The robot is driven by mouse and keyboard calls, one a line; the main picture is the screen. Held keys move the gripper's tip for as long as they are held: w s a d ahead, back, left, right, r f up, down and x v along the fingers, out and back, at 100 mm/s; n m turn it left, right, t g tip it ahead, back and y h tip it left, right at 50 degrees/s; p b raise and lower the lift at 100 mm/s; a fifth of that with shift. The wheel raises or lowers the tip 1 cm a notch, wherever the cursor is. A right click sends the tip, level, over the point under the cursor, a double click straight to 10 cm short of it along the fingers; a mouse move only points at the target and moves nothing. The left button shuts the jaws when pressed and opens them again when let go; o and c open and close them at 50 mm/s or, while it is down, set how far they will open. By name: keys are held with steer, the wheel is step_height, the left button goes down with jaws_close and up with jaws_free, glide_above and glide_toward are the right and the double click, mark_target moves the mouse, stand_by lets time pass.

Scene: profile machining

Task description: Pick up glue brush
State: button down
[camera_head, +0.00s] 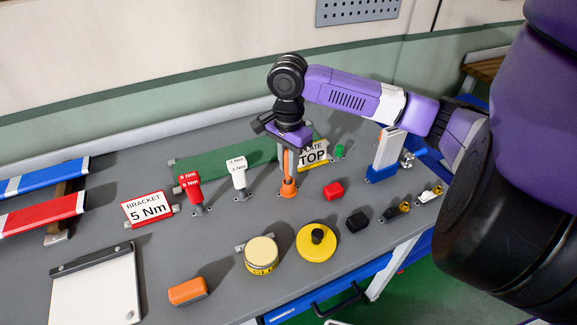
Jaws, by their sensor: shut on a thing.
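My gripper (287,152) points down over the middle of the bench and is shut on an upright, slim orange thing with a wider foot, which looks like the glue brush (288,188). Its upper part is between the fingers and mostly hidden. Its foot is at or just above the grey bench top; I cannot tell whether it touches.
A white tool (238,175) and a red tool (191,188) stand to the left. A blue-based white holder (384,155) stands right.

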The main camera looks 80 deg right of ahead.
step_height(320, 180, up, 20)
steer(key=shift+f, duration=0.2)
stand_by(2.5)
